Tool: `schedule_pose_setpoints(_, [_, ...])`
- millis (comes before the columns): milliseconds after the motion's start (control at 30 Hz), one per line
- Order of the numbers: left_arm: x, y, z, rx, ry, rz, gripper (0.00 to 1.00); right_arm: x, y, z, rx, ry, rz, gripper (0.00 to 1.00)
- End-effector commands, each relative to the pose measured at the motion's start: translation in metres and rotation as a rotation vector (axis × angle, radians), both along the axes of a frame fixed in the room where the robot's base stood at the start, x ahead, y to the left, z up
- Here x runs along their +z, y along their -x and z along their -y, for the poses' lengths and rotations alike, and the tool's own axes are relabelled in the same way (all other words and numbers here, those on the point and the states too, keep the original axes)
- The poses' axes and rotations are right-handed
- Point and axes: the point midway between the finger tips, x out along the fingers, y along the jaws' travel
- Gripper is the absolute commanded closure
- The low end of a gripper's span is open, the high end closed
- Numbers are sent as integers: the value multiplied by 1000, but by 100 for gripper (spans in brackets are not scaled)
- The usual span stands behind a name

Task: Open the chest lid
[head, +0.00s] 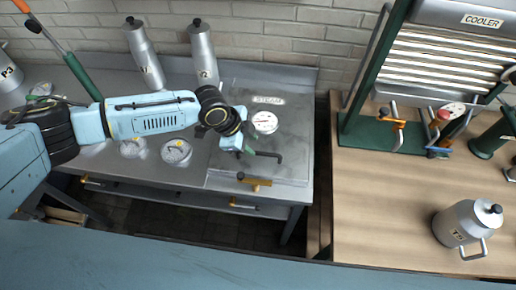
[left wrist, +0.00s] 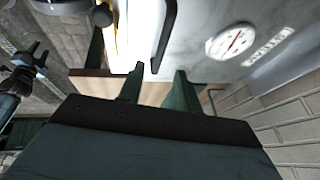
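The chest is a grey metal box in the counter, its flat lid (head: 275,105) marked STEAM and lying shut, with a round white gauge (head: 265,121). A dark bar handle (head: 270,155) is at the lid's front part; it also shows in the left wrist view (left wrist: 165,35). My left gripper (head: 248,151) is low over the lid, just left of the handle. Its two green fingers (left wrist: 157,88) stand apart with nothing held between them. What looks like my right gripper (left wrist: 37,57) shows at the left edge of the left wrist view, prongs apart, away from the chest.
A yellow-brown latch or handle (head: 255,182) is on the chest's front. Metal bottles (head: 203,55) stand at the back near the brick wall. A wooden table (head: 390,215) on the right holds a COOLER rack (head: 440,60) and a metal can (head: 468,225).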

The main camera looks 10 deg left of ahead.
Motion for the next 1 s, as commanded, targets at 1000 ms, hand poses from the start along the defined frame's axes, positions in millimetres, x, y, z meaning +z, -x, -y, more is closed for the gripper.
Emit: schedule_pose_setpoints(1000, [-52, -10, 22, 1, 0, 0, 94, -1, 0, 1, 0, 1, -1, 64])
